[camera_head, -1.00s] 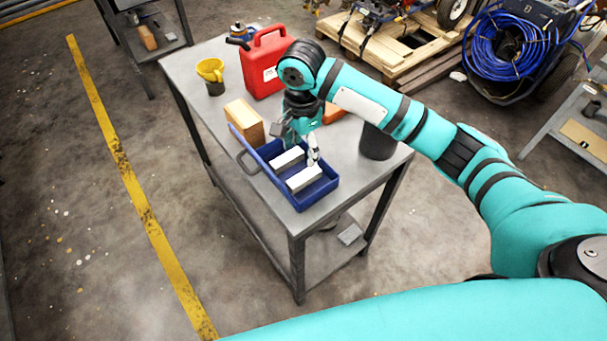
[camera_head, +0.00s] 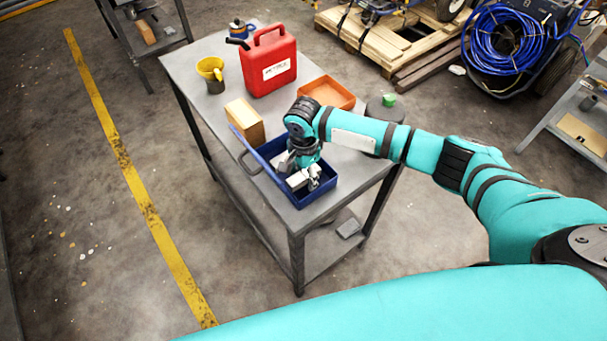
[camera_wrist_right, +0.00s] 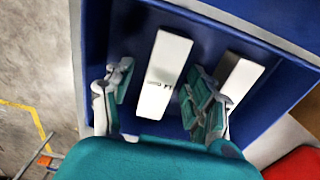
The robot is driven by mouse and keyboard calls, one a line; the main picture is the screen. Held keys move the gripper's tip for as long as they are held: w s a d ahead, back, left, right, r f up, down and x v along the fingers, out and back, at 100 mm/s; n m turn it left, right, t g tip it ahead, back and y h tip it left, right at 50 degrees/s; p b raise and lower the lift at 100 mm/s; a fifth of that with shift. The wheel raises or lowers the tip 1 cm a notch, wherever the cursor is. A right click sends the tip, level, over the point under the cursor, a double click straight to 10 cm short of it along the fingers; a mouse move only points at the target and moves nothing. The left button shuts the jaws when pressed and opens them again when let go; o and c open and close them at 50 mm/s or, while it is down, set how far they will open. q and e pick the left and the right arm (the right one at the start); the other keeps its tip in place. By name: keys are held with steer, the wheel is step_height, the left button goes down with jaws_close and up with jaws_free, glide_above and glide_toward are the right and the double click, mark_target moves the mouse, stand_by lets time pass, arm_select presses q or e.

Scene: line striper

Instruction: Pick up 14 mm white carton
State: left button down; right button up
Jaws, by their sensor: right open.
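Two white cartons lie in a blue tray (camera_head: 328,192) on the metal table. In the right wrist view, one white carton (camera_wrist_right: 163,80) with small dark print lies between the spread fingers of my right gripper (camera_wrist_right: 160,88). The print is too small to read surely. The other white carton (camera_wrist_right: 241,78) lies to the right, outside the right finger, partly hidden by it. In the head view my right gripper (camera_head: 308,178) is down at the blue tray and partly hides the near carton (camera_head: 297,181). It is open, with nothing gripped. My left gripper is out of view.
A wooden block (camera_head: 244,122) stands beside the tray's open blue lid (camera_head: 256,150). A red can (camera_head: 270,65), a yellow funnel (camera_head: 210,69), an orange tray (camera_head: 327,93) and a dark cup (camera_head: 378,112) stand farther back on the table (camera_head: 190,62).

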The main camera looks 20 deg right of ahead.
jaws_close()
stand_by(0.3)
steer(key=shift+r, duration=0.15)
